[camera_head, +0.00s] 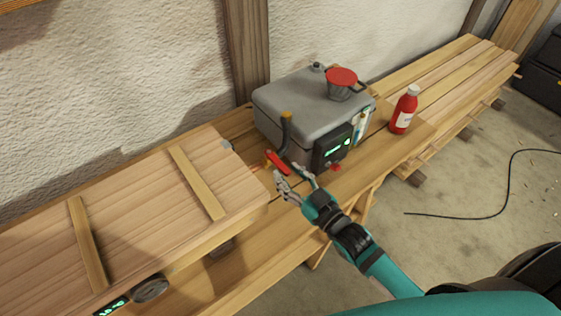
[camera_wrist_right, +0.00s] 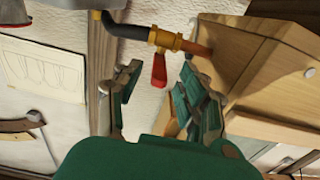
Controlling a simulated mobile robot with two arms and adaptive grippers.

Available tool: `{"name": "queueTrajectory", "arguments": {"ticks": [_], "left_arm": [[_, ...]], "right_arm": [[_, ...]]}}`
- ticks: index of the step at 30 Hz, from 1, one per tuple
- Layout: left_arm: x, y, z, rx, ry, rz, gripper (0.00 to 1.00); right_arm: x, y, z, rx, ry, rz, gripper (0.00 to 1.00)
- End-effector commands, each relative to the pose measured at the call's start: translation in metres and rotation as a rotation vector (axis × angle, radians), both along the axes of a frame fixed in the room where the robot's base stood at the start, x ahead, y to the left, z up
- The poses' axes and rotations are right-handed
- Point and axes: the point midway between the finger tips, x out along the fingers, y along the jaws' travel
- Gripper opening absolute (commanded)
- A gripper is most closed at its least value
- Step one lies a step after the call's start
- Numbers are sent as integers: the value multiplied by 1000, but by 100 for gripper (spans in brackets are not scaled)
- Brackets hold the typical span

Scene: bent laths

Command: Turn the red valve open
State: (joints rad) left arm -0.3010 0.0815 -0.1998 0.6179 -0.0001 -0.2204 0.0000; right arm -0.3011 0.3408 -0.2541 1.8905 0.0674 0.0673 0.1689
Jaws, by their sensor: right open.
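The red valve handle (camera_head: 278,163) sits low at the front left of a grey metal box (camera_head: 290,112), below a dark bent pipe (camera_head: 286,128). In the right wrist view the red lever (camera_wrist_right: 159,71) hangs down from a brass fitting (camera_wrist_right: 165,39). My right gripper (camera_head: 292,180) is open, close in front of the valve. In the right wrist view its two fingers (camera_wrist_right: 158,88) are spread, with the lever showing in the gap between them. I cannot tell whether either finger touches it. My left gripper is not in view.
A long wooden box (camera_head: 140,195) lies left of the valve, its end close to my right gripper. A control panel (camera_head: 333,146) with a green display is on the grey box. A red bottle (camera_head: 404,110) stands to the right. A red-topped container (camera_head: 341,84) is on the box.

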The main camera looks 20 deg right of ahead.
Motion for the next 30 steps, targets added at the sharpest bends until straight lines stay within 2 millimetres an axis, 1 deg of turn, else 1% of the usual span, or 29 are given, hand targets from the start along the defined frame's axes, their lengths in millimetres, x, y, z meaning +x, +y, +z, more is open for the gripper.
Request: {"name": "queueTrajectory", "arguments": {"ticks": [1,3,7,12,18,19,28,30], "left_arm": [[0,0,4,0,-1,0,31],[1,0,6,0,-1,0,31],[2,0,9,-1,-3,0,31],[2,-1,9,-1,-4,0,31],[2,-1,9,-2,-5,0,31],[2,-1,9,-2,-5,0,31],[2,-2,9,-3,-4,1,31],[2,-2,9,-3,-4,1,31]], "right_arm": [[10,3,3,1,-2,0,40],[19,7,2,0,-1,0,40],[31,11,1,0,0,-1,40],[36,13,0,0,0,0,40],[36,13,0,1,1,0,40],[36,13,0,1,1,0,39],[36,13,0,0,1,0,0],[36,13,0,0,0,0,0]]}}
